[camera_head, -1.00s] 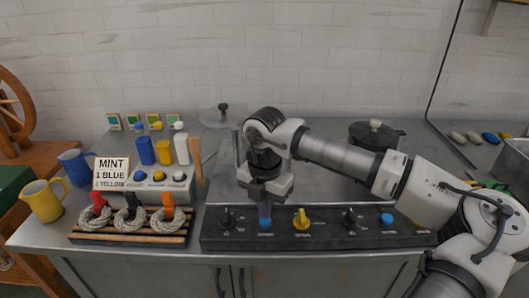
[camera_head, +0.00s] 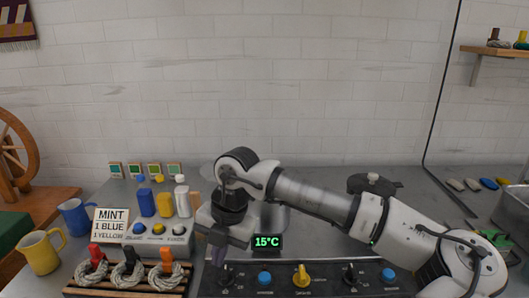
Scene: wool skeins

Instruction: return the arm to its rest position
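My gripper (camera_head: 218,252) points down at the left end of the dark control panel (camera_head: 325,272), above or beside its leftmost black knob (camera_head: 226,276). Its fingers look close together, but whether they are open or shut is unclear at this size. My arm reaches in from the right, bent, over the panel. A lit display (camera_head: 267,242) behind the panel reads 15°C. The panel also has a yellow knob (camera_head: 301,276), another black knob (camera_head: 350,274) and blue buttons (camera_head: 264,278).
At left are a sign (camera_head: 111,222) reading "MINT 1 BLUE 1 YELLOW", blue, yellow and white bottles, wool skeins (camera_head: 127,275) on a slatted rack, a yellow jug (camera_head: 41,252) and a blue jug (camera_head: 76,217). A lidded pot (camera_head: 372,184) stands behind my arm. Space above the counter is clear.

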